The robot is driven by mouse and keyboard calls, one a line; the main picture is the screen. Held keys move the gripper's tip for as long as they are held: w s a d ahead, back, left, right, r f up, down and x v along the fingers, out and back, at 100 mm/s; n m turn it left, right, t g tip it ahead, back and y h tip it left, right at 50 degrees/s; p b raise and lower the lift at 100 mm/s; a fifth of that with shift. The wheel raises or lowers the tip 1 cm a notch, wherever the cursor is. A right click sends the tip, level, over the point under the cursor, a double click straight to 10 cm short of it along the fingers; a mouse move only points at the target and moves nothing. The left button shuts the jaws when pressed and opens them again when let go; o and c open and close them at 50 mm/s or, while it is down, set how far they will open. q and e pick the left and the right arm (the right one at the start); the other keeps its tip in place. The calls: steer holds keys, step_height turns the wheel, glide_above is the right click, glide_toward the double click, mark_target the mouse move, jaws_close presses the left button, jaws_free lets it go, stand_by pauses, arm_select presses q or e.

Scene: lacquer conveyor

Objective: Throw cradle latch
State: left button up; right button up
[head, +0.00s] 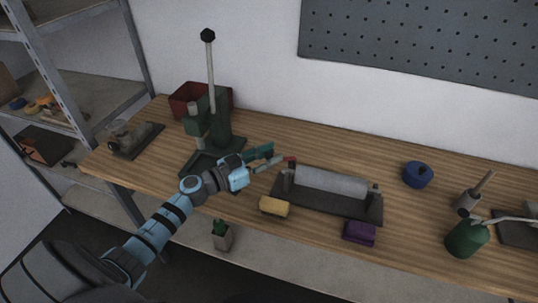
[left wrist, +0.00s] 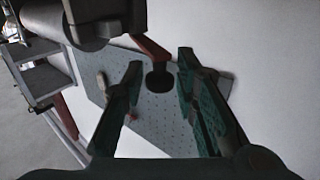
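The cradle (head: 345,205) is a dark base with end posts on the bench, holding a grey roller (head: 332,181) lying lengthwise. A red lever (head: 289,158), apparently the latch, shows at its left end, beside my left fingertips. My left gripper (head: 265,157) is open and empty there. In the left wrist view, the fingers (left wrist: 160,62) stand apart, with the red lever (left wrist: 150,45) and its round black knob (left wrist: 158,80) seen between them. I cannot tell whether either finger touches the knob. The roller end or cradle part (left wrist: 92,22) is at the upper left. My right gripper is not in view.
A green press (head: 222,130) with a tall lever and a red bin (head: 190,98) stand behind my left arm. A yellow block (head: 274,206) and a purple block (head: 359,232) lie near the front edge. A blue round item (head: 417,174) and green can (head: 467,238) are at right.

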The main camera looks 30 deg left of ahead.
arm_select(q)
jaws_close()
steer(key=shift+r, duration=0.1)
